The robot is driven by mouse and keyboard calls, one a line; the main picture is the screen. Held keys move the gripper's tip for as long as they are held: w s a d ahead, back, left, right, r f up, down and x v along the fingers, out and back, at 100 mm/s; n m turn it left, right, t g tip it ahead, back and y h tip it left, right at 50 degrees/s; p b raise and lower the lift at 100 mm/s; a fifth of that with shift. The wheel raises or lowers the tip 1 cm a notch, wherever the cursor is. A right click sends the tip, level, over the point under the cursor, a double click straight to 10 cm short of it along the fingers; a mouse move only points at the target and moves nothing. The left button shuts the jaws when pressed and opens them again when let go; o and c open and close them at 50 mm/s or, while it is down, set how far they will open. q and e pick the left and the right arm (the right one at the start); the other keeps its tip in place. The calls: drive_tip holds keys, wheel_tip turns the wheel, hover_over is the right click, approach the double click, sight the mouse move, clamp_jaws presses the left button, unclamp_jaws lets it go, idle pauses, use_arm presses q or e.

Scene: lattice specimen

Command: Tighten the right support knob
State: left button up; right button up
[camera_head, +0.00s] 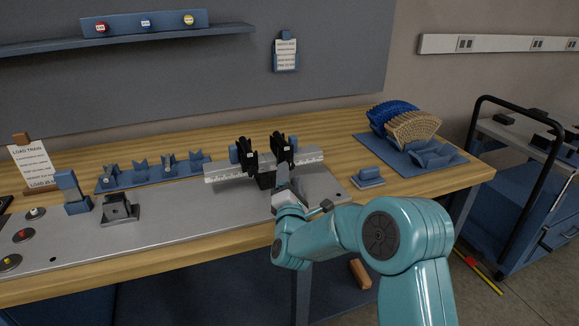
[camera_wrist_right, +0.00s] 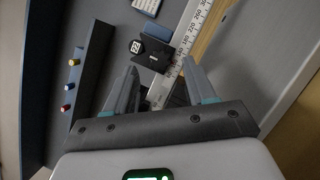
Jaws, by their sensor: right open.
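A ruler-marked rail (camera_head: 222,172) carries two black upright supports, a left support (camera_head: 247,154) and a right support (camera_head: 283,150). My right gripper (camera_head: 283,182) is in front of and just below the right support. In the right wrist view my right gripper (camera_wrist_right: 163,85) has its two fingers apart, with nothing clearly held between them. A black support with a white label (camera_wrist_right: 155,58) stands beyond the fingertips beside the ruler scale. I cannot make out the right support knob; my gripper and arm cover the area below the support. My left gripper is out of view.
A grey plate (camera_head: 170,225) with buttons (camera_head: 24,235) lies on the wooden table. Blue holders (camera_head: 150,172) stand behind the plate at left. A small blue block (camera_head: 369,177) and a mat with blue and tan fan-shaped pieces (camera_head: 412,127) are at right. A cart (camera_head: 525,170) stands beyond.

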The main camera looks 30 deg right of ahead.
drive_tip(key=shift+x, duration=1.8)
clamp_jaws()
